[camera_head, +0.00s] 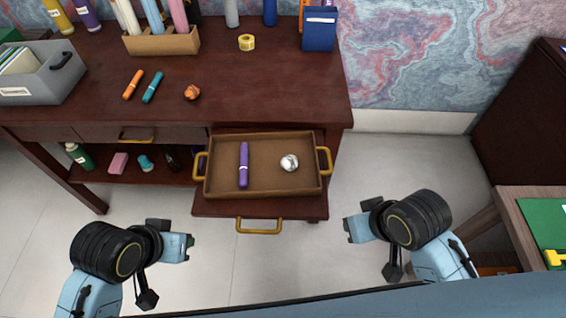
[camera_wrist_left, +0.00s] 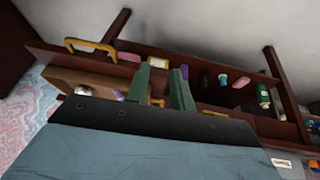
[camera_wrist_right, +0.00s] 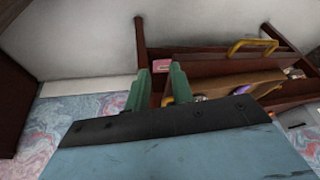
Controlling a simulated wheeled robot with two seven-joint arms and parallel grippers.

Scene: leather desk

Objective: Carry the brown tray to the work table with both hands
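The brown tray (camera_head: 265,178) has a yellow handle at each end and sits in the pulled-out drawer of the dark desk. A purple marker (camera_head: 243,165) and a silver ball (camera_head: 289,162) lie in it. My left gripper (camera_head: 190,247) is open and empty, in front of and below the tray's left handle (camera_head: 200,165). My right gripper (camera_head: 347,230) is open and empty, in front of and right of the right handle (camera_head: 325,160). Neither touches the tray. The tray partly shows in the right wrist view (camera_wrist_right: 238,86). A wooden table (camera_head: 515,228) stands at the right edge.
The dark desk top (camera_head: 270,85) holds a grey bin (camera_head: 65,80), a pen holder (camera_head: 165,42), loose markers and an orange crumpled ball (camera_head: 192,92). The drawer's yellow handle (camera_head: 259,231) juts forward below the tray. A green mat (camera_head: 545,222) lies on the right table. Floor between is clear.

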